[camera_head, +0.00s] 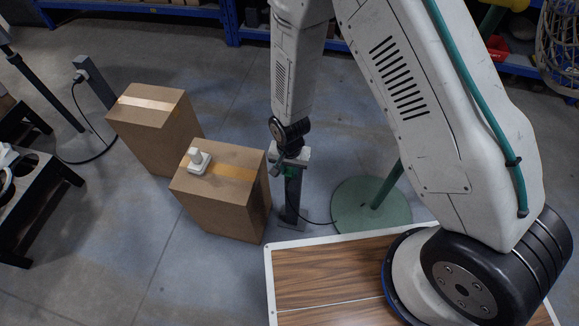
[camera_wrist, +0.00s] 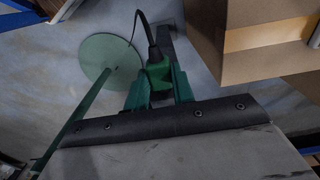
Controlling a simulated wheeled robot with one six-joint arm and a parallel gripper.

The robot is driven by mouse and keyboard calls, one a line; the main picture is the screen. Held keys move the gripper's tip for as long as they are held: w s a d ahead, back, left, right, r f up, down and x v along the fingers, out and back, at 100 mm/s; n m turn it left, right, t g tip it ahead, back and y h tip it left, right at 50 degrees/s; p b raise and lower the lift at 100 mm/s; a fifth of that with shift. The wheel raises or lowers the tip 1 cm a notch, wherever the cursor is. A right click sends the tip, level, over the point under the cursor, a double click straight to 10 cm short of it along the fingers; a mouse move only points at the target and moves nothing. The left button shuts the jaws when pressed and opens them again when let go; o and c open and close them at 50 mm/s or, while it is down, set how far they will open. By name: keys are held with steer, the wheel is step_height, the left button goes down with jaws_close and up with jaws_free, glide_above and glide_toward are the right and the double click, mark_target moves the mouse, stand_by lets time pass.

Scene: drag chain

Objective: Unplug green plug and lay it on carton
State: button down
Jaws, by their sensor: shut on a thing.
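The green plug (camera_wrist: 158,72) sits between the green fingers of my gripper (camera_wrist: 160,80) in the wrist view. The fingers are shut on it. A black cable (camera_wrist: 141,22) leaves the plug. In the head view the green plug (camera_head: 288,172) is small and partly hidden by my gripper (camera_head: 282,167), at the upper part of a grey post (camera_head: 292,205). I cannot tell whether it is still seated in a socket. The nearer carton (camera_head: 215,212) stands left of the post, with a white plug-like block (camera_head: 198,161) on its taped top. Its side also shows in the wrist view (camera_wrist: 255,60).
A second carton (camera_head: 155,128) stands behind left, beside another grey post (camera_head: 95,85) with a cable. A round green base with a pole (camera_head: 372,208) is right of the near post. A wood-topped surface (camera_head: 320,280) is in front. The near carton's top has free room.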

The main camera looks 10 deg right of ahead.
steer(key=shift+s+a, duration=0.2)
steer(key=shift+s, duration=0.3)
steer(key=shift+s+a, duration=0.15)
steer(key=shift+s, duration=0.3)
steer(key=shift+s+a, duration=0.1)
steer(key=shift+s, duration=0.1)
steer(key=shift+s+a, duration=0.25)
steer(key=shift+s, duration=0.5)
steer(key=shift+s+a, duration=0.3)
steer(key=shift+s, duration=0.5)
steer(key=shift+s+a, duration=0.25)
steer(key=shift+s, duration=0.5)
